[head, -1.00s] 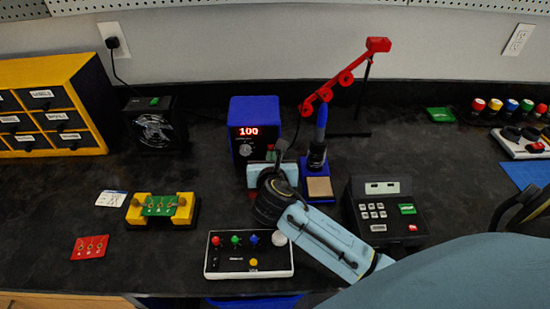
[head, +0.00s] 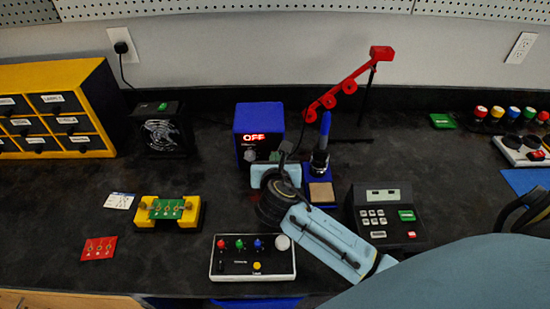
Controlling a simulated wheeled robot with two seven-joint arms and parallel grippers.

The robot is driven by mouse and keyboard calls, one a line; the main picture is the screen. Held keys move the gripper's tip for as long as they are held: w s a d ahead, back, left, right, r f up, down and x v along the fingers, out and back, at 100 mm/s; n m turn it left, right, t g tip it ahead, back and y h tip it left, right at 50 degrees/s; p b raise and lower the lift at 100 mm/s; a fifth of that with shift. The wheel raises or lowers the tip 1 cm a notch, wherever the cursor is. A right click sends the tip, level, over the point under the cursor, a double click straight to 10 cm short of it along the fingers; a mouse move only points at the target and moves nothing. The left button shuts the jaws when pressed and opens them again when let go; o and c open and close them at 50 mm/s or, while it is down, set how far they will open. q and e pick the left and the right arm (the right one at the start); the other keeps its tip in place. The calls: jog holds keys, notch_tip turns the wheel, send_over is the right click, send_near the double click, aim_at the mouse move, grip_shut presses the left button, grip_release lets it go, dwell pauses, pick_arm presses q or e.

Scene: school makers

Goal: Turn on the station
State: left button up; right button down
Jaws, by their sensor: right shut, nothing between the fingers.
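The soldering station (head: 260,117) is a blue box with a black front at the back middle of the bench. Its red display (head: 254,137) reads OFF. A round knob (head: 249,156) sits below the display. My right gripper (head: 275,158) is shut and empty, right at the lower right of the station's front. It hides part of that front, and I cannot tell whether it touches it. The soldering iron (head: 325,130) stands upright in its blue holder (head: 321,192) to the right of the station. My left gripper is not in view.
A black fan (head: 163,135) and yellow drawers (head: 85,80) stand left. A green board in a yellow holder (head: 150,212), a white-edged control box (head: 250,272) and a keypad device (head: 375,232) lie in front. A red-armed stand (head: 345,90) rises behind the iron.

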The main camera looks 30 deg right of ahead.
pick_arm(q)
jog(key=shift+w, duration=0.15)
pick_arm(e)
jog(key=shift+f, duration=0.1)
